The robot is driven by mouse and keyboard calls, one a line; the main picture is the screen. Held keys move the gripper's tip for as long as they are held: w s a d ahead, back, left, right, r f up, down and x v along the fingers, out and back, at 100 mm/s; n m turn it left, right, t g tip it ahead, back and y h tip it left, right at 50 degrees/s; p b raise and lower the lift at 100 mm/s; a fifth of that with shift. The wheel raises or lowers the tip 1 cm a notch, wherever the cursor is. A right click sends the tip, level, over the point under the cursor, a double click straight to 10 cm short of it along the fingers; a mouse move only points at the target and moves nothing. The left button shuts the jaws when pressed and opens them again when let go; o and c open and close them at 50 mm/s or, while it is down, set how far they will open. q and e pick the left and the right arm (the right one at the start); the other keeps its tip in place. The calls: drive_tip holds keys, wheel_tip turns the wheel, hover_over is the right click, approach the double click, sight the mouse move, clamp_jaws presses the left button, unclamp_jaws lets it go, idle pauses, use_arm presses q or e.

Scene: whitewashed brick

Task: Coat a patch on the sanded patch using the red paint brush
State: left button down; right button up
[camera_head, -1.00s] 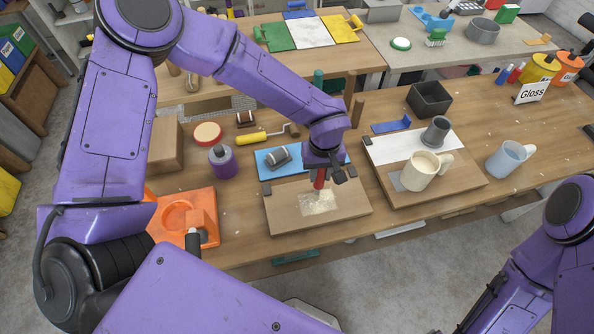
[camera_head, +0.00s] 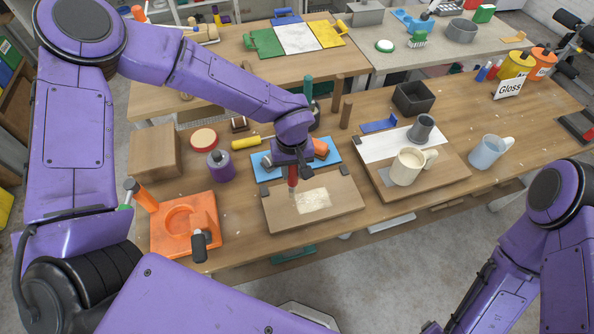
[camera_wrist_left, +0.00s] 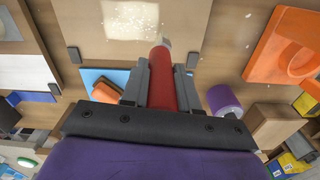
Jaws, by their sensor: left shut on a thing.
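My left gripper (camera_head: 292,163) is shut on the red paint brush (camera_head: 291,177), which points down at the wooden board (camera_head: 276,212). The brush also shows in the left wrist view (camera_wrist_left: 162,82), between both fingers, with its pale tip toward the board. The sanded patch (camera_head: 314,201) is a pale speckled rectangle on the board. The brush tip is near the patch's left edge in the head view; I cannot tell if it touches the board. The patch also shows in the wrist view (camera_wrist_left: 130,18). My right arm is at the right; its gripper is out of view.
A blue mat (camera_head: 263,173) lies behind the board. A second board (camera_head: 450,179) with a cream mug (camera_head: 408,167) is right. A blue mug (camera_head: 488,152) stands farther right.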

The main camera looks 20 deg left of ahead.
use_arm(q)
drive_tip(key=shift+r, duration=2.25)
